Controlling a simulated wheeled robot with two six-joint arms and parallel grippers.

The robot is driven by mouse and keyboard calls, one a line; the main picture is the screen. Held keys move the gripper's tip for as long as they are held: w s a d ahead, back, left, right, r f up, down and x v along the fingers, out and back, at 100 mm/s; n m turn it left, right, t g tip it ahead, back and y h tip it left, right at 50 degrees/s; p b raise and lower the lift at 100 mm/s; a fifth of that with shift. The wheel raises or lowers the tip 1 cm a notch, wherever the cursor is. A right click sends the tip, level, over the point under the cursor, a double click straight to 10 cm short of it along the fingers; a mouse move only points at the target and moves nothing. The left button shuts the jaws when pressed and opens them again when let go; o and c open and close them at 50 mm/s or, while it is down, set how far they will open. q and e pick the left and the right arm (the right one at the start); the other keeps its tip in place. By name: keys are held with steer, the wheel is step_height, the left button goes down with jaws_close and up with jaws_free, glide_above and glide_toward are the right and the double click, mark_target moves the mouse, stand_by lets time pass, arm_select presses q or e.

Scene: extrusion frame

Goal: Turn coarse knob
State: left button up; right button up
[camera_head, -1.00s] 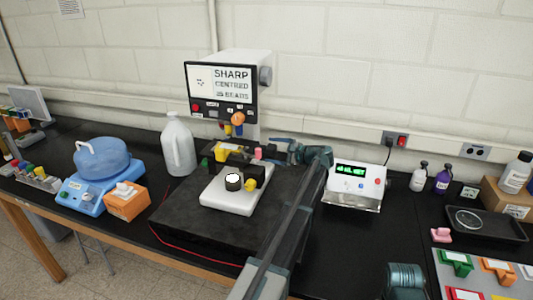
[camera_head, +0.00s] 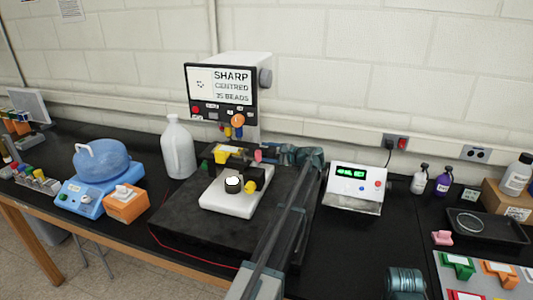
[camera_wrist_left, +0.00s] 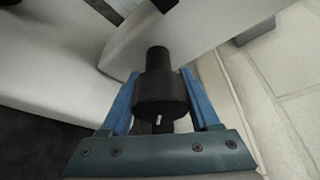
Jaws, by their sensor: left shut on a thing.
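My left gripper (camera_head: 272,154) reaches to the right side of the microscope (camera_head: 217,203), which has a white base and black, yellow and pink parts. In the left wrist view my left gripper (camera_wrist_left: 163,98) has its blue fingers on either side of a black stepped knob (camera_wrist_left: 158,92) and is shut on it. The knob has a small pale mark on its near face. In the head view the knob is hidden or too small to make out.
A screen unit (camera_head: 221,84) reading SHARP CENTRED stands behind the microscope. A white jug (camera_head: 178,150), orange box (camera_head: 125,205) and blue device (camera_head: 87,190) are to the left. A white display box (camera_head: 354,185) stands close right of my left arm.

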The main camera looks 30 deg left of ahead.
arm_select(q)
steer(key=c, duration=0.3)
steer(key=shift+f+n+b, duration=0.1)
steer(key=shift+n+b, duration=0.3)
steer(key=shift+b, duration=0.05)
steer(key=shift+r+n+t+y+b, duration=0.3)
steer(key=shift+n+y, duration=0.1)
steer(key=shift+n, duration=0.3)
steer(key=shift+f, duration=0.1)
steer(key=o, duration=1.3)
steer(key=shift+d, duration=0.1)
steer(key=d, duration=0.4)
steer(key=s+d+r+p, duration=0.1)
steer(key=d, duration=0.4)
steer(key=d+r+p, duration=0.1)
steer(key=d, duration=0.3)
steer(key=shift+s+d, duration=0.2)
steer(key=shift+s, duration=0.15)
